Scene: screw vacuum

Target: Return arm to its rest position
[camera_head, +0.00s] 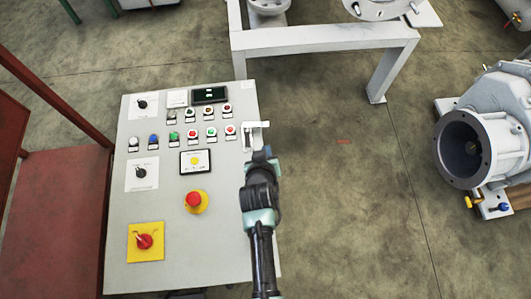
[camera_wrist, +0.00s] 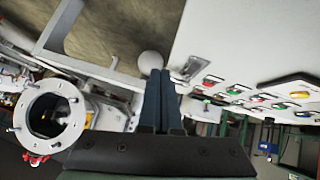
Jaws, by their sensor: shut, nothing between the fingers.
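My gripper (camera_wrist: 160,78) is shut with its two dark fingers together and nothing between them. In the head view my gripper (camera_head: 259,152) is at the upper right part of a grey control panel (camera_head: 220,255), over its right edge. The fingertips are beside a white bracket-like part (camera_head: 256,128) at that edge; I cannot tell whether they touch. My arm (camera_head: 262,240) runs up from the bottom of the picture along the panel's right side. In the wrist view the panel (camera_wrist: 235,40) is at the upper right, with its buttons in a slanting row.
The panel bears a red emergency button (camera_head: 194,199), a red switch on yellow (camera_head: 145,241), and several small buttons. A white metal frame (camera_head: 310,42) stands behind. A grey flanged machine (camera_head: 485,140) is at right. A red structure (camera_head: 60,200) is at left. Floor (camera_head: 350,220) between is clear.

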